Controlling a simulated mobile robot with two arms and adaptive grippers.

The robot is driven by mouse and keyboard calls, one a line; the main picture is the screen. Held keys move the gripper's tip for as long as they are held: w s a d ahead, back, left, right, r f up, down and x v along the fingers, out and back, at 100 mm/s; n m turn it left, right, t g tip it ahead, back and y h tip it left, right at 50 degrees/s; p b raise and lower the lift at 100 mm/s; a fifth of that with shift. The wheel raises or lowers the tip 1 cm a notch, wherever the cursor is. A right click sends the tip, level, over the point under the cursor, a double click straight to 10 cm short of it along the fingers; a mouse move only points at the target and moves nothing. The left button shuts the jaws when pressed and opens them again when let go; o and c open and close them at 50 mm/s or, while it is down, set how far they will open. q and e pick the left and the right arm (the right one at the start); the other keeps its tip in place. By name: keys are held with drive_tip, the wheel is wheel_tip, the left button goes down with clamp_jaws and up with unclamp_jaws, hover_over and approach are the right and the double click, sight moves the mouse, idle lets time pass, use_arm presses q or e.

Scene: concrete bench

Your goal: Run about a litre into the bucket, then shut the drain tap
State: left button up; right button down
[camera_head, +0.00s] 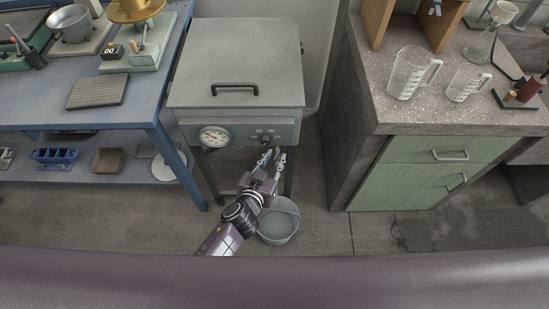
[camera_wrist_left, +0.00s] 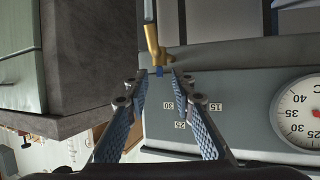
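A grey lidded tank (camera_head: 237,70) stands on legs, with a round dial (camera_head: 214,137) on its front. My right gripper is not in view.
A blue bench (camera_head: 60,108) with equipment stands left of the tank. A stone-topped green cabinet (camera_head: 423,170) stands right, carrying two clear measuring jugs (camera_head: 406,76) (camera_head: 464,84). A thin cable (camera_head: 402,232) lies on the floor. The floor right of the bucket is mostly clear.

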use_arm(q)
drive_tip(key=shift+w, duration=0.2)
drive_tip(key=shift+c, duration=0.3)
clamp_jaws()
